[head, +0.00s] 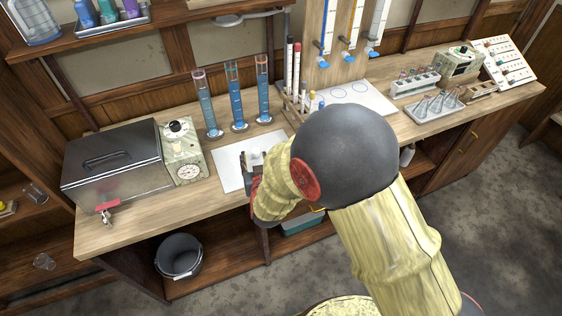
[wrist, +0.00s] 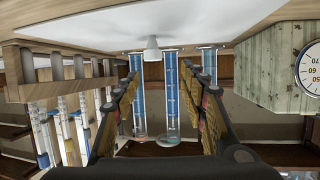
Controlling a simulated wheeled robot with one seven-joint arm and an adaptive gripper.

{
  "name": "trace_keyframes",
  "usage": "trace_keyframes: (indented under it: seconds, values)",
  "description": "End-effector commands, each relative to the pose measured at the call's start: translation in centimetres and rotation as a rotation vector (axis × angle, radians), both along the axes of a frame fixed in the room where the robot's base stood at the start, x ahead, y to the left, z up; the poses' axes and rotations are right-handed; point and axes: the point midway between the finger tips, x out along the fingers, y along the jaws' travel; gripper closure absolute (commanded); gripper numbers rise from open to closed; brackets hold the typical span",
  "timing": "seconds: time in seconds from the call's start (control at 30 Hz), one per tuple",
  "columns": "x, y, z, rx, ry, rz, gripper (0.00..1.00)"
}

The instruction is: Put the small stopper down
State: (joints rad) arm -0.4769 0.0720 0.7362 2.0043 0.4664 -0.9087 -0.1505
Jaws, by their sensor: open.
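The small stopper (wrist: 152,48) is pale and stands on the white sheet (wrist: 215,22) in the wrist view, which shows the bench upside down. My gripper (wrist: 158,75) is open, with one finger on each side of the picture and nothing held between them. The stopper appears just beyond the fingertips, roughly centred between them, apart from both. In the head view my gripper (head: 254,165) is low over the right part of the white sheet (head: 228,170). My arm hides part of that area, and I cannot clearly make out the stopper there.
Several blue-filled cylinders (head: 237,105) stand behind the sheet. A metal bath (head: 115,165) with a dial box (head: 184,150) is to the left. A wooden rack of rods (head: 291,95) and a burette board (head: 335,45) stand to the right. The sheet's left part is clear.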

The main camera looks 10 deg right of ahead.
Motion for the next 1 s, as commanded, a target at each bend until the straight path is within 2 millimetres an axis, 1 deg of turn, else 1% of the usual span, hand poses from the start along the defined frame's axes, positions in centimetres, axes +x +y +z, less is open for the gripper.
trace_keyframes:
  seconds: [0.07,0.3,0.47,0.63,0.73,0.83,1.0]
  values:
    - [0.3,0.2,-0.5,-0.005,-0.011,-0.001,0.57]
    - [2.4,0.1,-1.3,-0.005,-0.013,-0.004,0.57]
    - [3.4,-0.1,-2.0,-0.004,-0.012,-0.003,0.57]
    - [5.4,-0.4,-3.4,-0.004,-0.012,-0.003,0.57]
    - [6.7,-0.3,-3.8,-0.004,-0.012,-0.004,0.57]
    - [7.1,-0.2,-3.8,-0.004,-0.012,-0.003,0.57]
    - [7.1,-0.2,-3.7,-0.004,-0.012,-0.002,0.57]
